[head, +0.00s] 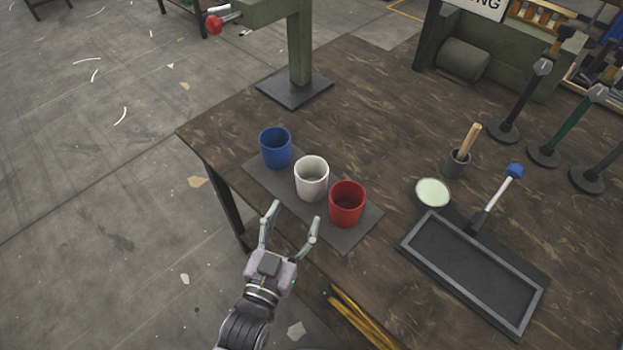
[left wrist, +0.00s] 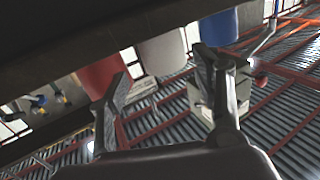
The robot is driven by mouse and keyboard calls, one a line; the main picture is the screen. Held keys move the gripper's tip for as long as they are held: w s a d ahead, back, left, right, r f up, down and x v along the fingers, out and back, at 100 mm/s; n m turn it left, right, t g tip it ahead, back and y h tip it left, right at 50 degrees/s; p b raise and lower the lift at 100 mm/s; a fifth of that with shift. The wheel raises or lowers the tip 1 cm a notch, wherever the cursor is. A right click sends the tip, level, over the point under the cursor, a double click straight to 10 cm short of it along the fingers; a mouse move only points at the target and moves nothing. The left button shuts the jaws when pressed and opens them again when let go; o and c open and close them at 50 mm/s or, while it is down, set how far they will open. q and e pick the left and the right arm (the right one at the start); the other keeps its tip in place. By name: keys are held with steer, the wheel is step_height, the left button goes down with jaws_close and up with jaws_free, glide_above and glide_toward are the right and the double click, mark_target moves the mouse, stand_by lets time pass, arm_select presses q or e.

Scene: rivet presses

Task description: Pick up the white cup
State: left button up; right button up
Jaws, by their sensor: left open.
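A white cup (head: 311,179) stands upright on a dark mat (head: 349,238) near the table edge, between a blue cup (head: 275,148) and a red cup (head: 346,204). My left gripper (head: 294,214) is open and empty, in front of the white cup and apart from it in the head view. In the left wrist view the open fingers (left wrist: 157,82) show with the white cup (left wrist: 163,54) beyond and between them. The red cup (left wrist: 102,75) is beside the left finger and the blue cup (left wrist: 218,28) beside the right one. My right gripper is not in view.
A green press (head: 298,50) stands behind the cups. To the right are a black tray (head: 408,248), a pale round dish (head: 433,193), a small dark pot (head: 457,164) and several upright tools. Yellow rods (head: 358,318) lie near the front edge. The table's middle is clear.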

mark_target(306, 191)
arm_select(q)
steer(key=x, duration=0.5)
steer(key=shift+w+d, duration=0.1)
steer(key=shift+w, duration=0.05)
steer(key=shift+p+x, duration=0.5)
steer(key=shift+x, duration=2.25)
steer(key=shift+f, duration=0.2)
steer(key=c, duration=0.8)
